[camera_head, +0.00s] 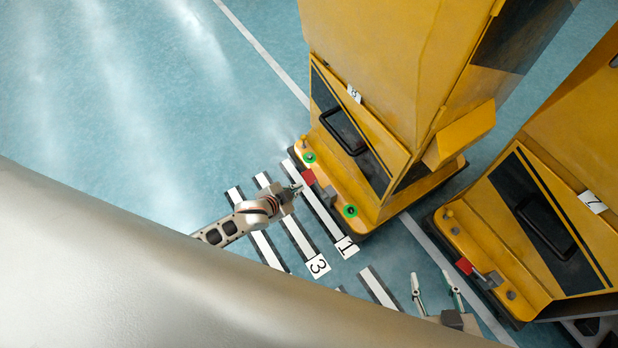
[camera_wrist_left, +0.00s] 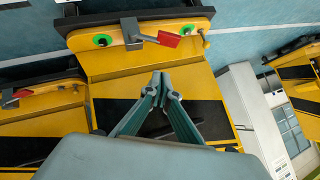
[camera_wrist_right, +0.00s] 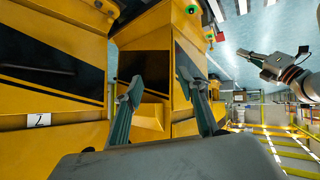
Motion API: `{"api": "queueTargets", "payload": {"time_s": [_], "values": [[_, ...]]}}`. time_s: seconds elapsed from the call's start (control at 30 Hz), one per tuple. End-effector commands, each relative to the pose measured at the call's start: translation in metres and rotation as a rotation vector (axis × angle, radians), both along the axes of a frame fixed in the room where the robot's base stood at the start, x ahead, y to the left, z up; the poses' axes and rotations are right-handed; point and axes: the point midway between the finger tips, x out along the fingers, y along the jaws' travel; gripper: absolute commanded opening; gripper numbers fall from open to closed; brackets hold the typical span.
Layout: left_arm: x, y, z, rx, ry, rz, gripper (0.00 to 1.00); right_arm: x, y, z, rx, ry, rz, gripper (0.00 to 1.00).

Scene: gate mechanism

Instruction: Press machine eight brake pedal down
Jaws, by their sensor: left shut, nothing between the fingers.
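The machine labelled 8 (camera_head: 385,50) is a tall yellow unit with a black panel and handle. Its red brake pedal (camera_head: 308,177) sits at the front of the low base between two green-ringed round fittings. The red pedal (camera_wrist_left: 168,39) also shows on a grey lever in the left wrist view. My left gripper (camera_head: 298,188) is shut and empty, with its tips close to the pedal; contact cannot be told. In the left wrist view its fingertips (camera_wrist_left: 160,84) are together, below the pedal in the picture. My right gripper (camera_head: 435,284) is open and empty, away from the pedal.
Machine 7 (camera_head: 530,210), also yellow, stands at the right with its own red pedal (camera_head: 464,266). Striped floor markings labelled 1 (camera_head: 347,246) and 3 (camera_head: 317,265) lie before machine 8. The blue floor at upper left is clear.

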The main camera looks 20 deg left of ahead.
Motion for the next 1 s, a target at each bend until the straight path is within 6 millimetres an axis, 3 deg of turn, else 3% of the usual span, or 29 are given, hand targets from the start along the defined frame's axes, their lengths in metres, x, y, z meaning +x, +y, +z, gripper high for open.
{"api": "queueTargets", "payload": {"time_s": [0.1, 0.37, 0.7, 0.87, 1.0], "values": [[0.015, 0.007, -0.01, 0.005, -0.007, -0.017, 0.0, -0.001, 0.001, -0.003, 0.002, 0.004, -0.003, 0.4], [0.029, 0.005, -0.026, 0.004, -0.007, -0.021, 0.0, -0.004, 0.0, -0.013, 0.004, 0.017, -0.008, 0.4], [0.068, -0.007, -0.072, 0.004, 0.003, -0.021, 0.0, -0.005, 0.009, -0.024, 0.015, 0.026, 0.019, 0.4], [0.088, -0.012, -0.088, 0.004, 0.002, -0.022, 0.0, 0.007, 0.019, -0.012, 0.047, -0.01, 0.025, 0.4], [0.092, -0.004, -0.107, 0.006, 0.003, -0.021, 0.0, 0.01, 0.033, -0.006, 0.094, -0.027, 0.02, 0.4]]}}
